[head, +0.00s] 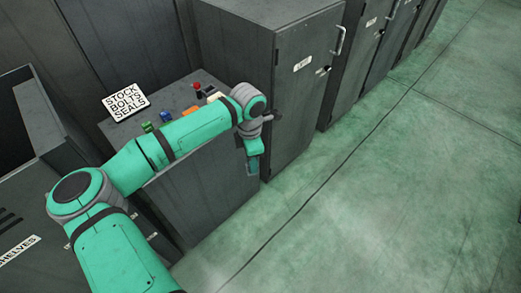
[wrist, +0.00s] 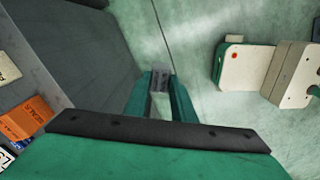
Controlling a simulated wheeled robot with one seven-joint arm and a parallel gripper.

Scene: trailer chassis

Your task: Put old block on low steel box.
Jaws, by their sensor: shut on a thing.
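My gripper (wrist: 160,98) is shut on a small grey block (wrist: 160,104), pale on its near face and darker at its far end. In the head view my gripper (head: 252,164) hangs pointing down in front of the low steel box, and the block cannot be made out there. The low steel box (head: 205,160) is dark grey, with a flat top partly hidden by my arm. In the wrist view its side (wrist: 85,60) is left of my gripper, and the floor is below the block.
A tall steel cabinet (head: 290,110) stands close right of my gripper. The green floor (head: 400,190) is clear.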

